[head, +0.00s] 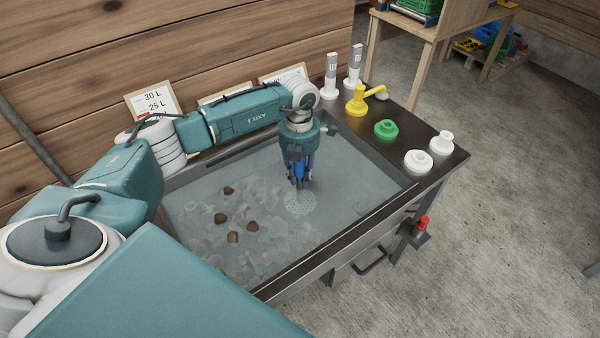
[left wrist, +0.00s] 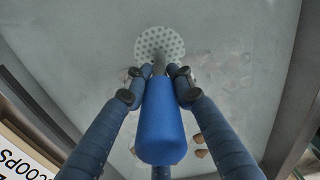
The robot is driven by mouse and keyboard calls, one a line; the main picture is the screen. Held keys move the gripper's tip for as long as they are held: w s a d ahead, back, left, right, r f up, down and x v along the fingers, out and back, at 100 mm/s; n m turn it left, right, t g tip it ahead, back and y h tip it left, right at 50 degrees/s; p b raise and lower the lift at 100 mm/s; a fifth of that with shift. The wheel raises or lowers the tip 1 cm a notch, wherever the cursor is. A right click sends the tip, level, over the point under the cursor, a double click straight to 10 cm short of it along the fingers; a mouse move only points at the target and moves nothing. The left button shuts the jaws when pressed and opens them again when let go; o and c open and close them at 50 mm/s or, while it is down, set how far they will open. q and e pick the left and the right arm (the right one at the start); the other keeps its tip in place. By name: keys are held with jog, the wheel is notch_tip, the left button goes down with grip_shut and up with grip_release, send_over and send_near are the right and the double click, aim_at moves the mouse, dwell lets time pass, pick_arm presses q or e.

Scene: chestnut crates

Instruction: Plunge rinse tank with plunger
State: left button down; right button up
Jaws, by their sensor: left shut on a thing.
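The rinse tank (head: 350,240) is a steel tank of greyish water with brown chestnuts (head: 233,237) and pale pieces in its left half. My left gripper (head: 299,178) points down over the tank's right half, shut on the blue handle of the plunger (left wrist: 162,125). The plunger's round perforated disc (head: 300,202) shows below the gripper, at or under the water; its exact depth is hard to tell. In the left wrist view the disc (left wrist: 159,44) lies beyond the fingertips. My right gripper is not in view.
A dark ledge right of the tank holds a yellow pump top (head: 357,100), a green cap (head: 386,129), white caps (head: 418,161) and two white bottles (head: 331,78). Signs (head: 152,102) lean on the wooden wall behind. A red-handled valve (head: 422,223) sticks out at the front right.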

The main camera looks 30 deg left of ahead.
pick_arm(q)
jog(key=shift+r+p, duration=2)
jog(key=shift+r, duration=0.65)
jog(key=shift+r+p, duration=0.5)
jog(key=shift+r, duration=0.15)
notch_tip(320, 180, up, 12)
jog(key=p, duration=0.7)
jog(key=shift+f+p, duration=0.1)
jog(key=shift+p, duration=0.2)
